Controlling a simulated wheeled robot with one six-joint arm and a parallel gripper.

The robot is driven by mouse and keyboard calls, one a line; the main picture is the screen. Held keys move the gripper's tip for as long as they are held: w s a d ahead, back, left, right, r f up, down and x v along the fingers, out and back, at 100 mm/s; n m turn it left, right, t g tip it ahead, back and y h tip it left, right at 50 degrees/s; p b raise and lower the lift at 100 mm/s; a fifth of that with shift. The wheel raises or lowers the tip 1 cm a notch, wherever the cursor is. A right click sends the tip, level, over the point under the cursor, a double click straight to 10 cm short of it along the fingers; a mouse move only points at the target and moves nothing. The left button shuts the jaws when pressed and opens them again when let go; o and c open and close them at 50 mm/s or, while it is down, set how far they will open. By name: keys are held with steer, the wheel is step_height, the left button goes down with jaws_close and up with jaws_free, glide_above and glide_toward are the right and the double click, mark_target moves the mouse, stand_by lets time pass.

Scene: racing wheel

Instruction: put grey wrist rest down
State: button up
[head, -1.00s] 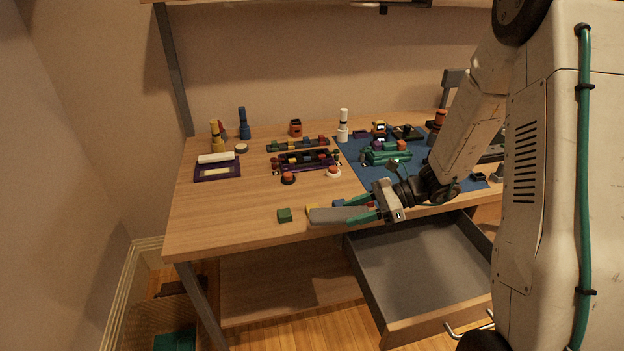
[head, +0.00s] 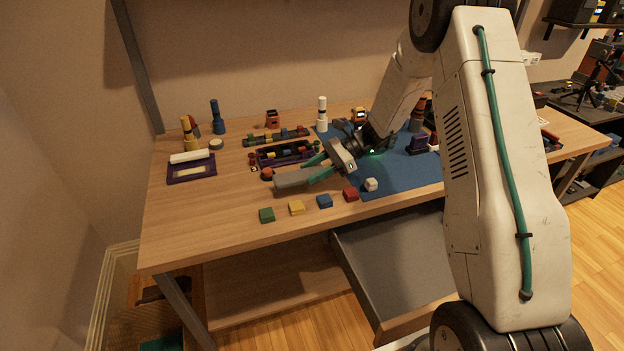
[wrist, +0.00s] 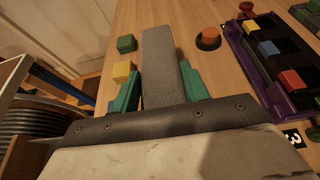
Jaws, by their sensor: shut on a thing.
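The grey wrist rest (head: 293,179) is a long grey bar held in my gripper (head: 318,168). My gripper's green fingers are shut on one end of it, and the bar points left over the desk in the head view. In the wrist view the wrist rest (wrist: 162,68) runs away from the camera between the green fingers (wrist: 160,88). It looks to be at or just above the desk top (head: 215,215); I cannot tell whether it touches.
Green (head: 266,215), yellow (head: 296,208), blue (head: 324,201) and red (head: 351,194) blocks line the front of the desk. A purple tray (head: 287,153) and a red button (head: 267,174) lie behind the bar. A drawer (head: 390,270) stands open below. The desk's left front is clear.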

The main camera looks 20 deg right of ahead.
mark_target(312, 186)
steer(key=shift+w+a+f, duration=0.1)
steer(key=shift+w+f, duration=0.1)
steer(key=shift+w, duration=0.15)
steer(key=shift+f, duration=1.55)
steer(key=shift+f, duration=0.15)
steer(key=o, duration=1)
